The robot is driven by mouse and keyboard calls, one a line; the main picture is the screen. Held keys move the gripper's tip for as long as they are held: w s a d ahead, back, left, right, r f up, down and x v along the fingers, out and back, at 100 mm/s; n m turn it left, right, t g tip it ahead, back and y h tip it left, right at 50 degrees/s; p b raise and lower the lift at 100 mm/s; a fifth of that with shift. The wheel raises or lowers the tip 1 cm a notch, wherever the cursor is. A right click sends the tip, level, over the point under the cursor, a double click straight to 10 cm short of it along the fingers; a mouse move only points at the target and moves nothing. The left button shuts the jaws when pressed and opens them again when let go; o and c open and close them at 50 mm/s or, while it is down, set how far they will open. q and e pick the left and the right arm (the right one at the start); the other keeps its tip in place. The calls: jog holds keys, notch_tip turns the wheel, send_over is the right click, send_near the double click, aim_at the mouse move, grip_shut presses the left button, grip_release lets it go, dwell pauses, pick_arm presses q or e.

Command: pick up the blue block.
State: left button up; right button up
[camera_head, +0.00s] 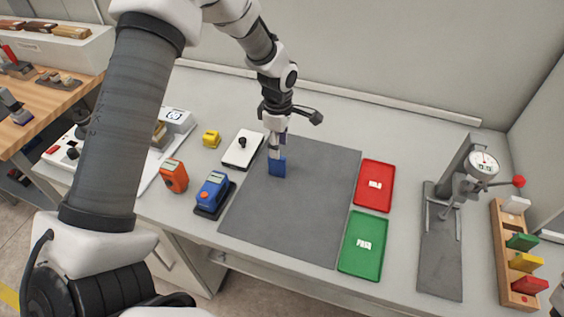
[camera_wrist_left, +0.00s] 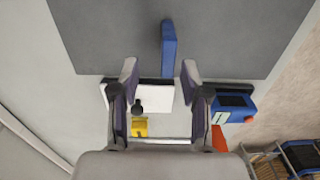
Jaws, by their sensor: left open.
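The blue block (camera_head: 277,167) stands upright on the dark grey mat (camera_head: 303,205), near the mat's upper left part. My left gripper (camera_head: 276,146) is directly over it, with its fingers pointing down and its tips close to the block's top. In the left wrist view the block (camera_wrist_left: 168,48) shows just ahead of and between the two spread fingers (camera_wrist_left: 160,72). The left gripper is open and empty. I cannot tell whether a finger touches the block. My right gripper is not in view.
A white device with a black knob (camera_head: 242,150), a blue meter (camera_head: 212,192), an orange meter (camera_head: 174,176) and a yellow block (camera_head: 211,139) stand left of the mat. A red tray (camera_head: 375,173) and a green tray (camera_head: 350,262) lie right, before a dial gauge stand (camera_head: 440,255). Most of the mat is clear.

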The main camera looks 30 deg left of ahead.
aim_at(277, 166)
pick_arm(q)
jog(key=shift+s+d+f+p, duration=0.15)
jog(key=shift+s+f+p, duration=0.6)
jog(key=shift+f+p, duration=0.15)
notch_tip(277, 166, down, 3)
jog(key=shift+w+r, duration=0.1)
jog(key=shift+w, duration=0.05)
jog(key=shift+w+f, duration=0.25)
jog(key=shift+f, duration=0.1)
jog(key=shift+s+r, duration=0.2)
grip_shut()
